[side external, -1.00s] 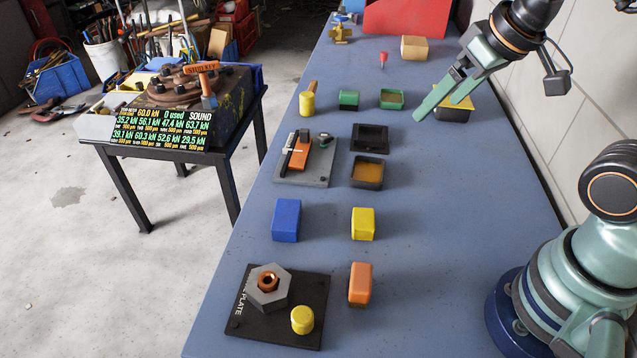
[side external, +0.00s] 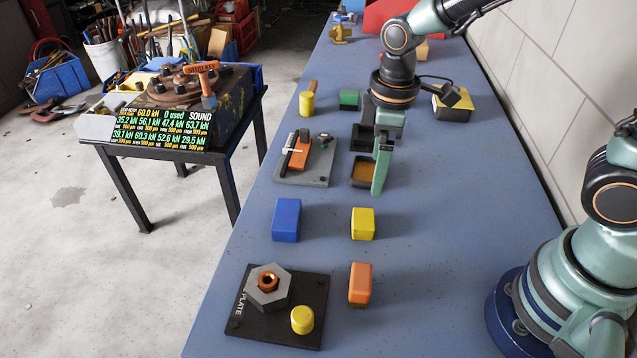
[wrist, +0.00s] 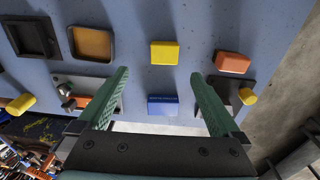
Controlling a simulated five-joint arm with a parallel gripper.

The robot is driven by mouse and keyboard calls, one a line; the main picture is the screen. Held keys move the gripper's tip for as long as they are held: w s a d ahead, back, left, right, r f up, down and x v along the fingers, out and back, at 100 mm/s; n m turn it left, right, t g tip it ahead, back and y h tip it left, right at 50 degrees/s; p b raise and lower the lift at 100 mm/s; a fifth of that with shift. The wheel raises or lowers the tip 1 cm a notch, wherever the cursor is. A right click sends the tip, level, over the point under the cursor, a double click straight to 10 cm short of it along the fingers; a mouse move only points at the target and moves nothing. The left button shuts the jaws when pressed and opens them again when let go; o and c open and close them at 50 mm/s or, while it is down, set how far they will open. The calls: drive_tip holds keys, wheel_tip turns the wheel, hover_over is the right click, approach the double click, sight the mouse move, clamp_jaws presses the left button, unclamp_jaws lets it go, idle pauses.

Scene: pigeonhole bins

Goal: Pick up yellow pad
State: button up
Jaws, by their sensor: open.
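The yellow pad (side external: 363,224) is a small block lying on the blue bench, between a blue block (side external: 286,220) and an orange block (side external: 360,284). My gripper (side external: 381,178) points down over the bench, just behind the pad in the side view, and is apart from it. In the wrist view the yellow pad (wrist: 164,53) shows ahead of the open, empty fingers (wrist: 160,73), roughly centred between them. The blue block (wrist: 162,105) shows between the fingers there. In the side view the fingers overlap, so their gap is hidden.
A tray with orange filling (side external: 362,172) is partly behind my gripper. A dark plate (side external: 250,322) holds a large nut and a yellow cylinder (side external: 302,320). A grey plate (side external: 314,172) carries an orange-and-black tool. Bare bench surrounds the pad.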

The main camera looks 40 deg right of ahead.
drive_tip(key=f, duration=0.2)
drive_tip(key=n, duration=0.1)
hover_over(364, 218)
drive_tip(key=f, duration=0.6)
drive_tip(key=shift+s+d, duration=0.2)
drive_tip(key=shift+d, duration=0.05)
drive_tip(key=shift+w+a+f, duration=0.1)
drive_tip(key=shift+a+f, duration=0.05)
drive_tip(key=shift+f, duration=1.25)
drive_tip(key=shift+w+a+f, duration=0.1)
drive_tip(key=shift+a+f, duration=0.05)
drive_tip(key=shift+f, duration=1.2)
drive_tip(key=c, duration=1.3)
